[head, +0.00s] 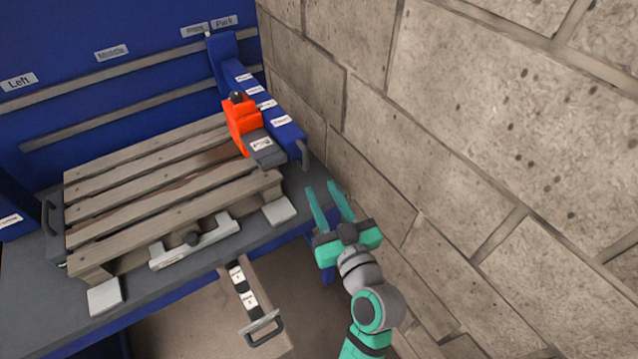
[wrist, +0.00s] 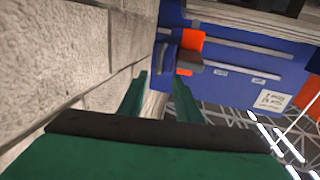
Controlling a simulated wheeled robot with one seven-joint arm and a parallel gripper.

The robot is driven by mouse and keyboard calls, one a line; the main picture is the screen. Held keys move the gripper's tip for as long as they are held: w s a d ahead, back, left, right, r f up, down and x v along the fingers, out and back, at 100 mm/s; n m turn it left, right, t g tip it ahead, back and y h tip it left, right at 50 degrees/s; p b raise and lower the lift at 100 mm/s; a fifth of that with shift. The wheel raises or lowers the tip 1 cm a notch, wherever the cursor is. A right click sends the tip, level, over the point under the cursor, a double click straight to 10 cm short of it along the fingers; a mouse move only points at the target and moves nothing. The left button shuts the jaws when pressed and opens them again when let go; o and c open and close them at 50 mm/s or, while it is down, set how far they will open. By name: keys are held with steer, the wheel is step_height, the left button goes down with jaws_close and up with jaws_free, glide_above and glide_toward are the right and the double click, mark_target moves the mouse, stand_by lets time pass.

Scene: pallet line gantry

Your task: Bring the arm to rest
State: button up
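My gripper (head: 328,207) is teal with two long fingers. It is in the head view right of the bench, in the air close to the stone wall. The fingers stand apart with nothing between them, so it is open and empty. In the wrist view the two fingers (wrist: 160,97) also show apart, pointing toward the blue back panel. My arm reaches up from the bottom of the head view to the gripper.
A stone block wall (head: 500,150) rises close on the right. A wooden pallet (head: 150,190) lies on the grey bench (head: 40,300). A blue gantry beam (head: 265,100) carries an orange carriage (head: 241,120). A labelled drawer (head: 250,305) with a handle juts out below the bench.

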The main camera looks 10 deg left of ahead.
steer(key=shift+s+d, duration=0.15)
stand_by(0.4)
steer(key=s+d+f+m+h, duration=0.3)
steer(key=s+f+h, duration=0.1)
steer(key=s+f, duration=0.35)
steer(key=s+d+f+m+h, duration=0.4)
steer(key=s+f, duration=0.2)
steer(key=f, duration=0.3)
steer(key=s+h, duration=0.1)
steer(key=s, duration=1.7)
steer(key=shift+s+f+n+h, duration=0.3)
steer(key=shift+f, duration=0.15)
